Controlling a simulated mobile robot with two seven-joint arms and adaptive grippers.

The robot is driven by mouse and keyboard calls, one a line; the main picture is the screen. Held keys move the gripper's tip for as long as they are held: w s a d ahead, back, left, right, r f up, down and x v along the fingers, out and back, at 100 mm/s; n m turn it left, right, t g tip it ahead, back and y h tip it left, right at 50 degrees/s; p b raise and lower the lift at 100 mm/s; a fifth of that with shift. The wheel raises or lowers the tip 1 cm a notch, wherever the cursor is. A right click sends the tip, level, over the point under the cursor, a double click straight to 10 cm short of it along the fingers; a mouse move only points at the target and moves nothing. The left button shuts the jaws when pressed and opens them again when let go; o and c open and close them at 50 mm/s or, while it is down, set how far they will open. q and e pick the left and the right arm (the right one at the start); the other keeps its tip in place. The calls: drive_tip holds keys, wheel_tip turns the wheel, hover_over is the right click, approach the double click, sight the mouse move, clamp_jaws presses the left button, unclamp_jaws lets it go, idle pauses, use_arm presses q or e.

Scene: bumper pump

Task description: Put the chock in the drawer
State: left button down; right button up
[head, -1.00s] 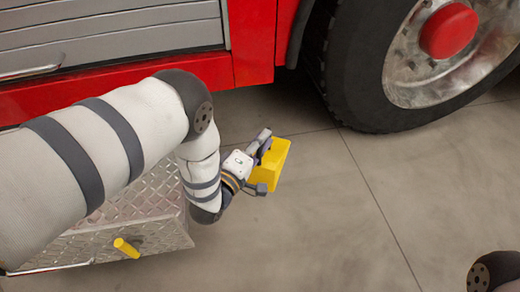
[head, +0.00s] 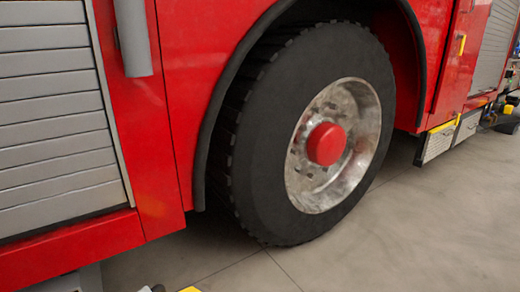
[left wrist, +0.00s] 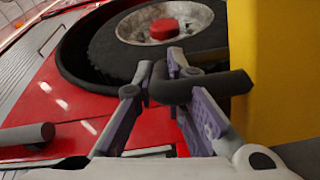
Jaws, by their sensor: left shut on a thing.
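The yellow chock (left wrist: 278,70) fills the right side of the left wrist view, with a dark bar-like part (left wrist: 215,86) reaching across to my fingers. My left gripper (left wrist: 158,82) is shut on the chock. In the head view only a yellow sliver of the chock (head: 190,289) and a bit of my left gripper (head: 153,288) show at the bottom edge. The open drawer is not clearly in view; a pale shape (head: 75,281) at the bottom left corner is too cut off to identify. My right gripper is out of view.
A red fire truck has a large black tyre (head: 262,190) in the middle of the head view. A grey roller shutter (head: 55,120) is at left. A metal step box (head: 437,142) with yellow trim is beyond the wheel. The concrete floor (head: 400,235) at lower right is clear.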

use_arm(q)
drive_tip(key=s+d+r+m+g+h+p, duration=0.1)
drive_tip(key=s+d+r+m+g+h, duration=0.2)
drive_tip(key=s+r, duration=0.85)
wheel_tip(320, 180, up, 19)
drive_tip(key=p, duration=2.4)
drive_tip(key=shift+w+y, duration=0.15)
drive_tip(key=shift+y, duration=0.15)
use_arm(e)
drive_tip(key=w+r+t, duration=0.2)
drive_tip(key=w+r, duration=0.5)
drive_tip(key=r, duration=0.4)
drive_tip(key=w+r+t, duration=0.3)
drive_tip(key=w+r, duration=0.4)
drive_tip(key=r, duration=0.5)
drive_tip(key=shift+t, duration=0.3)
use_arm(q)
drive_tip(key=shift+r, duration=0.1)
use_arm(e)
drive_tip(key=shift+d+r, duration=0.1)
